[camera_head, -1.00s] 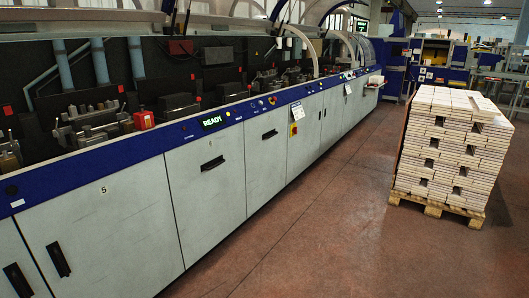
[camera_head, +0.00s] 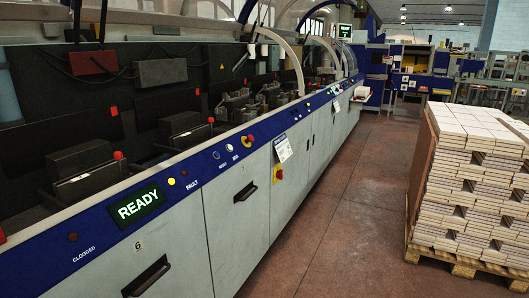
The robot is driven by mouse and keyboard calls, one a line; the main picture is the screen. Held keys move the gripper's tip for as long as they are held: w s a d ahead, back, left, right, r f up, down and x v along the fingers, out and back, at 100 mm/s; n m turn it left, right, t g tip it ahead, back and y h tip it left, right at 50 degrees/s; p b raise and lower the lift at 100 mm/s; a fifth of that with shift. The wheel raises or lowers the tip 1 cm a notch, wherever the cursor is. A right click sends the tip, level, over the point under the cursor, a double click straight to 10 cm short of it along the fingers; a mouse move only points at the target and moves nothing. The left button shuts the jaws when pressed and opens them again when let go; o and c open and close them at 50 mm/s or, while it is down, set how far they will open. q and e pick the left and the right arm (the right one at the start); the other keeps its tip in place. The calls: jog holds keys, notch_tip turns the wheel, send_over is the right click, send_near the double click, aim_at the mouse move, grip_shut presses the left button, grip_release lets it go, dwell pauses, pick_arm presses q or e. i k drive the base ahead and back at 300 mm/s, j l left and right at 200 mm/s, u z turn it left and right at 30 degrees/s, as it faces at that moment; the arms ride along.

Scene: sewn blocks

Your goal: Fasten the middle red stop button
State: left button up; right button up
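More small controls show farther along the strip, too small to tell apart. Neither of my grippers is in view.
The lit READY display (camera_head: 138,207) is on the strip at lower left. Grey doors with black handles (camera_head: 245,192) run below. A pallet (camera_head: 456,264) stacked with printed blocks (camera_head: 470,180) stands at right. The brown floor (camera_head: 345,215) between is clear. Blue machines (camera_head: 408,72) stand at the back.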

aim_at(250, 138)
jog(key=i, duration=0.4)
jog(key=i+l+z, duration=0.1)
jog(key=i+l, duration=1.05)
jog(key=i, duration=0.15)
jog(key=i+l+z, duration=0.15)
jog(key=i+l, duration=0.45)
